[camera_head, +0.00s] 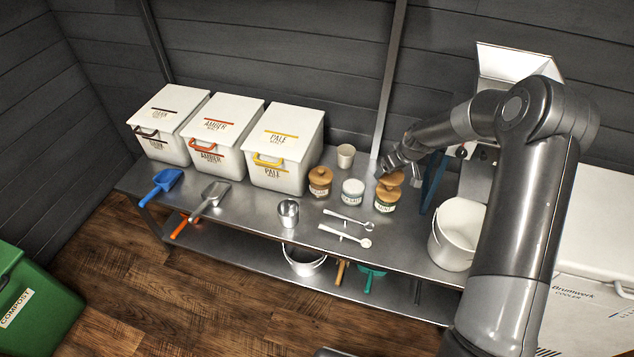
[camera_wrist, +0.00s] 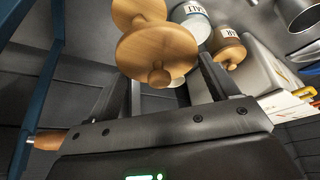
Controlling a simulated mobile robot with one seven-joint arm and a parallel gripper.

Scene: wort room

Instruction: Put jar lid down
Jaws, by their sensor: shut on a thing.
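My gripper (camera_head: 384,166) is above the back right of the row of jars. It is shut on a round wooden jar lid (camera_wrist: 156,52) with a knob, held between the fingers (camera_wrist: 170,72). In the head view this lid (camera_head: 394,177) is just behind and above the green-labelled jar (camera_head: 385,204), which has its own wooden lid. Whether the held lid touches that lid is unclear. The salt jar (camera_head: 352,195) stands left of it, with a white top and no wooden lid on it. It also shows in the wrist view (camera_wrist: 190,15).
Another wooden-lidded jar (camera_head: 319,188) stands left of the salt jar. Two white spoons (camera_head: 345,237) lie in front, a metal cup (camera_head: 288,213) to the left. A beige cup (camera_head: 345,155) is behind, a white bucket (camera_head: 457,235) to the right. The metal bench (camera_head: 250,215) has bare patches between.

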